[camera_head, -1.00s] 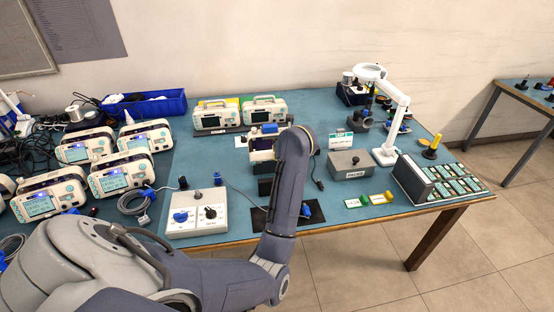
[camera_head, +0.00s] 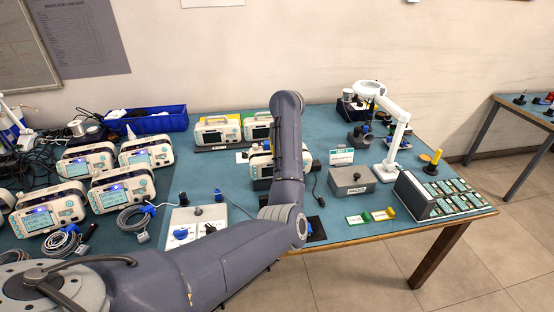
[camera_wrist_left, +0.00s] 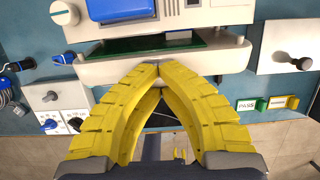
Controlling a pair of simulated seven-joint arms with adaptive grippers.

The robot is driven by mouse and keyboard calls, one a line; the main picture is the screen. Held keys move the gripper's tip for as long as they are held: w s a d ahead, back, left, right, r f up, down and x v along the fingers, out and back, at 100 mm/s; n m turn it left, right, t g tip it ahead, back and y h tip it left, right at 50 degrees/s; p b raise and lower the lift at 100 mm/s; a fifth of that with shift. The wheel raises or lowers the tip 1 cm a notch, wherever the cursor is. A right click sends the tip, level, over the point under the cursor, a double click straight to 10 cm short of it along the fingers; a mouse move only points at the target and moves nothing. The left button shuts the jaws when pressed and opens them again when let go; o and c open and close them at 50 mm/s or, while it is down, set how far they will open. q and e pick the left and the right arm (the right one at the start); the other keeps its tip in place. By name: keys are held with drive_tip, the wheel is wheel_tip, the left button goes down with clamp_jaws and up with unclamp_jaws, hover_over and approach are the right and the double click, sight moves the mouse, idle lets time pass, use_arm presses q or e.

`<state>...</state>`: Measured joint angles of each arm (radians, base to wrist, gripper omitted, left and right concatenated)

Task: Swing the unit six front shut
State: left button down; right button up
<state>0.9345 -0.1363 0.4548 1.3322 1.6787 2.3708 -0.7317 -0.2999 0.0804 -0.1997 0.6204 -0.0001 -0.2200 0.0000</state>
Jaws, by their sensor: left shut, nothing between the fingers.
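Unit six (camera_head: 259,168), a cream monitor, stands at mid-table in the head view, partly hidden behind my left arm. In the left wrist view, its body (camera_wrist_left: 195,18) is at the top, with a green circuit board (camera_wrist_left: 150,45) showing in the gap between it and the cream front (camera_wrist_left: 100,72). The front stands apart from the body. My left gripper (camera_wrist_left: 148,70) has its yellow fingertips together, empty, at the near edge of the front. I cannot tell if they touch it. The head view hides this gripper behind the arm. My right gripper is not in view.
A grey box with knobs (camera_head: 195,222) lies left of my forearm, and several monitors (camera_head: 122,190) stand further left. Two monitors (camera_head: 217,131) stand behind. A grey box (camera_head: 350,180), a white magnifier lamp (camera_head: 396,130) and a card rack (camera_head: 440,195) are to the right.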

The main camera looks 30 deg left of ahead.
use_arm(q)
drive_tip(key=shift+w+a+r+g+h, duration=0.1)
drive_tip(key=shift+w+a+g+h, duration=0.7)
drive_tip(key=shift+w+a+g, duration=0.3)
drive_tip(key=c, duration=1.6)
unclamp_jaws()
drive_tip(key=shift+w+d, duration=0.1)
drive_tip(key=shift+d, duration=0.1)
drive_tip(key=shift+c, duration=0.2)
drive_tip(key=shift+w+r, duration=0.1)
drive_tip(key=shift+r, duration=0.45)
drive_tip(key=o, duration=0.4)
wheel_tip(320, 180, up, 8)
drive_tip(key=shift+s+f, duration=0.15)
drive_tip(key=shift+s, duration=0.25)
wheel_tip(320, 180, up, 3)
drive_tip(key=shift+w+d+r, duration=0.1)
drive_tip(key=shift+w, duration=0.05)
